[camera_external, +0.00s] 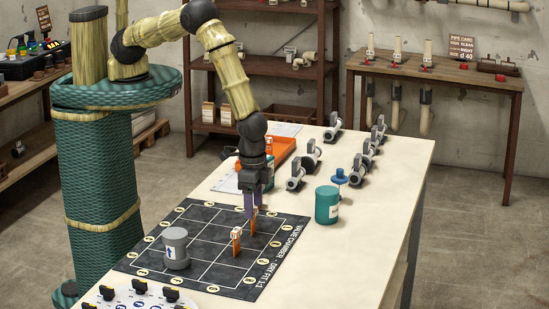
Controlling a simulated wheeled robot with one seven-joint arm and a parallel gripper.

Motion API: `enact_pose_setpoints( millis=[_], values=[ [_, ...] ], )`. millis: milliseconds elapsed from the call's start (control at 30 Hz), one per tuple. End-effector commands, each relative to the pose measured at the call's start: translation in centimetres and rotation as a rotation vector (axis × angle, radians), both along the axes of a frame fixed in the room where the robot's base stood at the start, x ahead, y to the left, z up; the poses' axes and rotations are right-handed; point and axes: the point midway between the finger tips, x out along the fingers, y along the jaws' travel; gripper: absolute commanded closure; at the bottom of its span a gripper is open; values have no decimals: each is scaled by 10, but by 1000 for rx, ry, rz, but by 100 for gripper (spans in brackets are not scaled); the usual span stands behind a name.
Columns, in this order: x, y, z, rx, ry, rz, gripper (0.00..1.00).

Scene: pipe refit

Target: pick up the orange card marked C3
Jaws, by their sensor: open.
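Two small orange cards stand upright on the dark gridded mat (190,217) on the table. One orange card (253,223) is at the mat's far right part, right at my gripper's fingertips. The other orange card (237,246) stands a little nearer the camera, with a pale piece at its top. No marking such as C3 is legible on either card. My gripper (250,213) points straight down and is open. The far card is between or just beside its fingers; I cannot tell which, nor whether they touch it.
A grey cylinder (176,252) with an arrow label stands on the mat's left. A teal jar (327,206) and a blue piece (340,177) stand right of my gripper. Several grey fittings (296,178) and an orange tray (284,148) are behind. The table's right side (385,215) is clear.

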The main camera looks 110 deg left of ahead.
Motion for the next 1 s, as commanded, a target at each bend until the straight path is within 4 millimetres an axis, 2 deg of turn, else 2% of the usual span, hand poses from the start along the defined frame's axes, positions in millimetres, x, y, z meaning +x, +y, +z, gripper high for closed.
enact_pose_setpoints(
  millis=[167, 567, 1000],
  values=[
    [-1, 0, -8, 2, 3, 0, 38],
    [0, -2, -48, 1, 1, 0, 38],
    [1, -3, -52, 0, 0, 0, 38]
  ],
)
